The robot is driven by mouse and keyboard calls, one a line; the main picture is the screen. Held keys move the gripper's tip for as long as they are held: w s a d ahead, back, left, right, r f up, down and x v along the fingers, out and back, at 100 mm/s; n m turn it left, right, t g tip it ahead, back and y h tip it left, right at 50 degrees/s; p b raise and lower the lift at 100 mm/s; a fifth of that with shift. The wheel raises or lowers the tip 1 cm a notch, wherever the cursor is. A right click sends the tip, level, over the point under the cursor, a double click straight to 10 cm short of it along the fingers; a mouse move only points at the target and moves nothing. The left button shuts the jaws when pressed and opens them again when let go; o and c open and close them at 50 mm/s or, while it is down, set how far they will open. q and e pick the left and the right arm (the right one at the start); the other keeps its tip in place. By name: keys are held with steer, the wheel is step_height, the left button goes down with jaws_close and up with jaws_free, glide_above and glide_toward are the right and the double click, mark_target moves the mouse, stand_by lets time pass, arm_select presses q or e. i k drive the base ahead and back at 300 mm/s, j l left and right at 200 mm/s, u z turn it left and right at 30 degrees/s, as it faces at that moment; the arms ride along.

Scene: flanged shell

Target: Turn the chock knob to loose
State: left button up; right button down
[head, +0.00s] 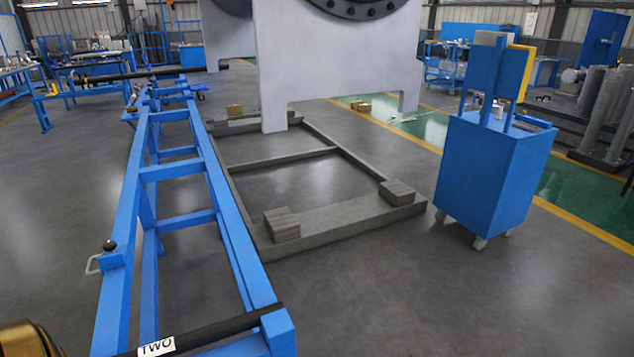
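A round black knob (109,245) stands on the left rail of the long blue frame (127,200), at the left of the head view. A pale bent handle (94,264) sticks out from the rail just below and left of it. I see no marking that tells whether the knob is set to loose. A gold and black rounded part shows at the bottom left corner, possibly part of my arm. Neither of my grippers can be made out in the head view.
A grey base frame (350,215) with blocks lies to the right, below a large flanged shell on white supports (340,60). A blue cart (490,175) stands further right. Floor left of the blue frame is clear.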

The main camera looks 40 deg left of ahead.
mark_target(110, 246)
steer(key=k+j+z, duration=0.2)
steer(key=j, duration=0.45)
steer(key=k+j+z, duration=0.2)
steer(key=k+j, duration=0.15)
steer(key=j, duration=0.2)
steer(key=k+j+z, duration=0.2)
steer(key=j, duration=0.35)
steer(key=k+j+z, duration=0.2)
steer(key=k+j, duration=0.25)
